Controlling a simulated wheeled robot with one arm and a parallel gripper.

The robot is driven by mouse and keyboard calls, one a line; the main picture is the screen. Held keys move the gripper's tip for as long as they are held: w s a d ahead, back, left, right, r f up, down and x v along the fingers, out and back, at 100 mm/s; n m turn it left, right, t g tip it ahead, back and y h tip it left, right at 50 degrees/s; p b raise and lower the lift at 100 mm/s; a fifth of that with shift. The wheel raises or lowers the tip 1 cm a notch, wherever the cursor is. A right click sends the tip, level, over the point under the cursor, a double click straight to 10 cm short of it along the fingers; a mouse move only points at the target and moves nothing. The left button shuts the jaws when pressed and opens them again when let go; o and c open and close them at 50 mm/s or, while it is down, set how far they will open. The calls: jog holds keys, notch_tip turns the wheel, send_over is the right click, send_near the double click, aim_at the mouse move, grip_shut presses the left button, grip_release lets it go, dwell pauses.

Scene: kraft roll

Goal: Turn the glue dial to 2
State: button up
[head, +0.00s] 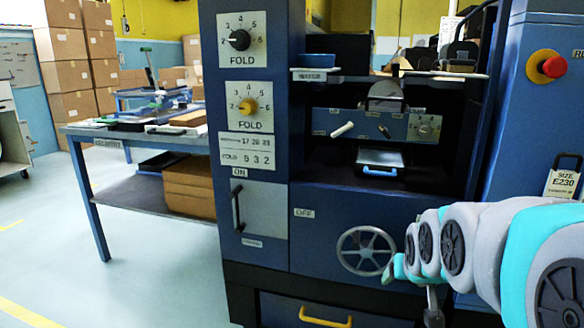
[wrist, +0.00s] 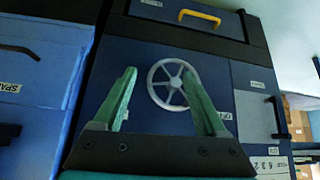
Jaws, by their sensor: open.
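A small dial (head: 424,127) with a pale numbered plate sits at the right end of the inner panel; its label and setting are too small to read. Two larger dials on the left column, one with a black knob (head: 239,39) and one with a yellow knob (head: 248,106), are both labelled FOLD. My gripper (wrist: 159,76) is open and empty, its green fingers apart. In the wrist view, which looks upside down, the spoked handwheel shows between and beyond the fingers. In the head view my gripper is low, near the handwheel, below the small dial.
The handwheel (head: 366,250) is on the machine's lower front, above a yellow drawer handle (head: 325,317). A white lever (head: 342,130) sticks out of the inner panel. A blue cabinet (head: 535,110) stands right, a table (head: 85,131) left. Floor at left is clear.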

jog(key=s+a+f+g+p, duration=0.1)
jog(key=s+a+f+g, duration=0.1)
jog(key=s, duration=0.7)
jog(key=s+a+f+n+g+y+p, duration=0.1)
jog(key=s+g, duration=0.3)
jog(key=s, duration=0.5)
jog(key=s+a+f+g+p, duration=0.1)
jog(key=s+a+f+g, duration=0.2)
jog(key=s, duration=0.7)
jog(key=shift+a+f+n, duration=0.15)
jog(key=shift+a+n, duration=0.25)
jog(key=shift+a, duration=0.15)
